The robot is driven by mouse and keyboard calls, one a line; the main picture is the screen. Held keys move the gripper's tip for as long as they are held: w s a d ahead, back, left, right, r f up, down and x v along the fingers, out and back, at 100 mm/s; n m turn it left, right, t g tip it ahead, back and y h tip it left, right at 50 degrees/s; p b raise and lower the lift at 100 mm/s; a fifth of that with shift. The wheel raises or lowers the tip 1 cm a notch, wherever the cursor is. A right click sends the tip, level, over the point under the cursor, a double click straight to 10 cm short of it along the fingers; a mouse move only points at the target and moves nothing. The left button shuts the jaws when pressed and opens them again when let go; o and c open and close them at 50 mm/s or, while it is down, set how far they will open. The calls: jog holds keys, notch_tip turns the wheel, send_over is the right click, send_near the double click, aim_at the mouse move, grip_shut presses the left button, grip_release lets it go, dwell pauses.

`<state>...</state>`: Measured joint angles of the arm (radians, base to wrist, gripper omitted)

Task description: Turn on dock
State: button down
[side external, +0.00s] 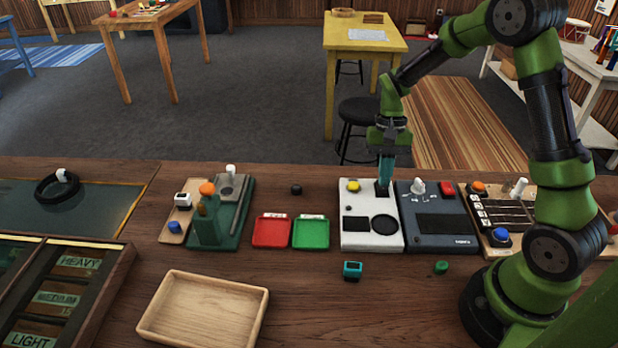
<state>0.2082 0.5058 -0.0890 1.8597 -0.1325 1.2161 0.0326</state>
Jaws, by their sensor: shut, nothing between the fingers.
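I cannot tell for sure which device is the dock, since the labels are too small to read. A white box (361,228) on the bench has a yellow button (353,186) and a round black pad (384,225). Beside it on the right is a dark blue-grey box (446,208) with a white knob (418,187) and a red button (447,187). My gripper (384,188) points down, shut and empty, over the far right part of the white box. Its fingertips are at or just above a dark spot there. What lies under them is hidden, and contact is unclear.
Left of the white box are a green tray (311,233), a red tray (271,232) and a green device (233,215). A teal block (352,270) and a green piece (441,267) lie in front. A wooden tray (204,310) stands front left. The front middle is mostly clear.

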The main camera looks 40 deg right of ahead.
jog(key=shift+a+f, duration=0.1)
jog(key=shift+f, duration=0.2)
jog(key=shift+s+a+f, duration=0.2)
jog(key=shift+s+f, duration=0.1)
jog(key=shift+f, duration=0.2)
jog(key=shift+w+d+r, duration=0.1)
jog(key=shift+w+d, duration=0.45)
jog(key=shift+w, duration=0.05)
jog(key=shift+d, duration=0.1)
jog(key=shift+d+r, duration=0.1)
jog(key=v, duration=1.4)
jog(key=shift+a+r, duration=0.2)
jog(key=shift+a, duration=0.2)
